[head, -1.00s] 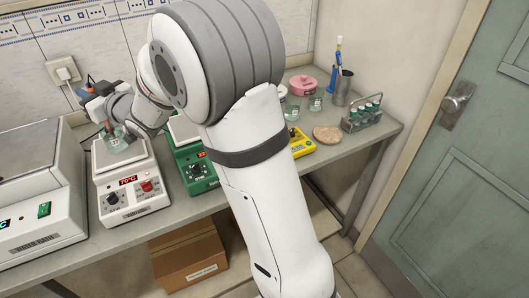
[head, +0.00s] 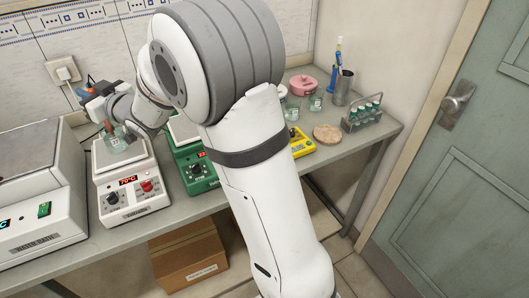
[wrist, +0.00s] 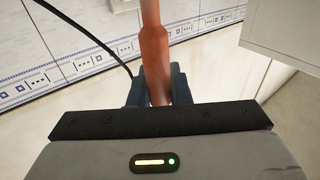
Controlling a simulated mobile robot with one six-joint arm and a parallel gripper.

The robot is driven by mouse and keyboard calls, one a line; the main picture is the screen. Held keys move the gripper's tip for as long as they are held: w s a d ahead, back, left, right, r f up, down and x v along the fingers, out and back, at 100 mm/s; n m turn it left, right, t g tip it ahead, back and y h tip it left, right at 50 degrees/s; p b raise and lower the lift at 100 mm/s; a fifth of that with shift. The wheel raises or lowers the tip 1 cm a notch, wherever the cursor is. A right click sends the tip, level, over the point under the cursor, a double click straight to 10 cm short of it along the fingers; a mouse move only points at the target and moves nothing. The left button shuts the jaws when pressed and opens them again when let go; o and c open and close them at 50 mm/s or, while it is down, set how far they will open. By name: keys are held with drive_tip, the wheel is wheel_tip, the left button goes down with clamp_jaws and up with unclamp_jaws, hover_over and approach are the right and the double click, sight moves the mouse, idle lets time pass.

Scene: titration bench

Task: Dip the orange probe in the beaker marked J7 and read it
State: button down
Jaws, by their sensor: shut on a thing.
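My gripper (wrist: 155,90) is shut on the orange probe (wrist: 154,50), seen close up in the wrist view with a black cable beside it. In the head view my gripper is at the left, above a white hotplate (head: 127,193) with a red display. The lower part of the probe (head: 108,127) points down at a glass beaker (head: 115,143) on that hotplate. I cannot tell whether the tip is inside the beaker. The beaker has a white label, too small to read. Other labelled beakers (head: 315,102) stand at the back right.
A white instrument (head: 40,205) stands left of the hotplate. A green device (head: 196,172) and a yellow meter (head: 300,144) are to its right. A tube rack (head: 365,115), metal cup (head: 343,88), pink pot (head: 303,85) and cork mat (head: 328,133) stand at the right. The wall socket (head: 63,72) is behind.

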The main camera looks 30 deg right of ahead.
idle(0.7)
wheel_tip(320, 180, up, 10)
drive_tip(key=p, duration=0.4)
drive_tip(key=shift+f+p, duration=0.15)
drive_tip(key=shift+p, duration=0.15)
idle(0.6)
idle(0.3)
